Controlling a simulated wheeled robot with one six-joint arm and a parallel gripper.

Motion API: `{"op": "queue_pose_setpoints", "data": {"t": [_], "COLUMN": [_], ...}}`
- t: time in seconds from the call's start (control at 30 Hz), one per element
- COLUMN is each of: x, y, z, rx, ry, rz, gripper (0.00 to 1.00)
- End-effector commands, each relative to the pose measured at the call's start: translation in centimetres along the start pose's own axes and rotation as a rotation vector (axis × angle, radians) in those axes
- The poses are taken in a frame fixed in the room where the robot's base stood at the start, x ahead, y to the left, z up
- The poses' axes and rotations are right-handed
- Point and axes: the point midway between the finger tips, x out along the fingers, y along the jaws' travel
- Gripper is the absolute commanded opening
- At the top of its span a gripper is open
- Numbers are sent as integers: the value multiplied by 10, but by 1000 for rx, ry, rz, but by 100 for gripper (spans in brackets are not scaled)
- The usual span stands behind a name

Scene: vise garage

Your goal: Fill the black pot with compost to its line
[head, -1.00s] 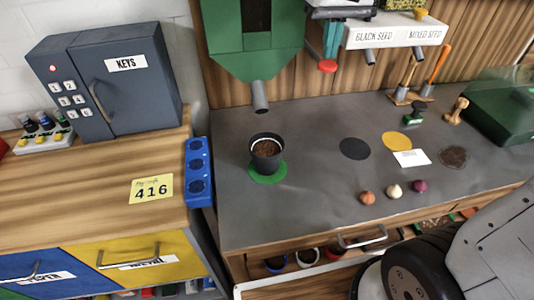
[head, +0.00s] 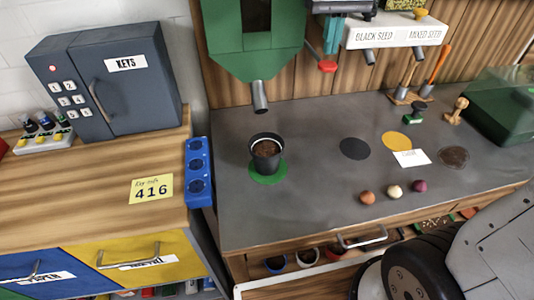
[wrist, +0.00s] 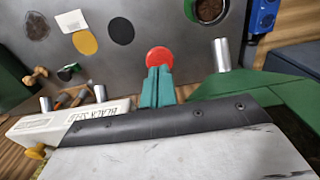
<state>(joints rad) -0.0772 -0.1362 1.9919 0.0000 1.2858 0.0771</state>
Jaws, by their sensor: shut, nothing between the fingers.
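The black pot (head: 266,161) stands upright on a green disc (head: 268,178) on the grey bench. Brown compost (head: 266,149) shows inside it, with a white line on the inner wall above the compost. The green hopper (head: 257,40) hangs above, its metal spout (head: 260,97) over the pot. A red knob (head: 327,66) sits right of the hopper. My gripper (wrist: 158,72) has teal fingers shut with nothing between them. They are just above the red knob (wrist: 159,56); I cannot tell whether they touch it. The pot (wrist: 209,10) is partly cut off in the wrist view.
A white seed dispenser (head: 395,33) is right of the hopper. A black disc (head: 355,149), a yellow disc (head: 397,140), a white card (head: 411,158) and three bulbs (head: 393,191) lie right of the pot. A blue holder (head: 198,172) is on the left. Bench around the pot is clear.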

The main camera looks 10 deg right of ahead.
Motion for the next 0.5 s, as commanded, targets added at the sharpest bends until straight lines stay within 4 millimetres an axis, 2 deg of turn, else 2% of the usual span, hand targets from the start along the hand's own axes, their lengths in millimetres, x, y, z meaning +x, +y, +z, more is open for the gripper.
{"op": "queue_pose_setpoints", "data": {"t": [0.5], "x": [-50], "y": [0], "z": [0], "rx": [0], "ry": [1], "rz": [0], "gripper": [0]}}
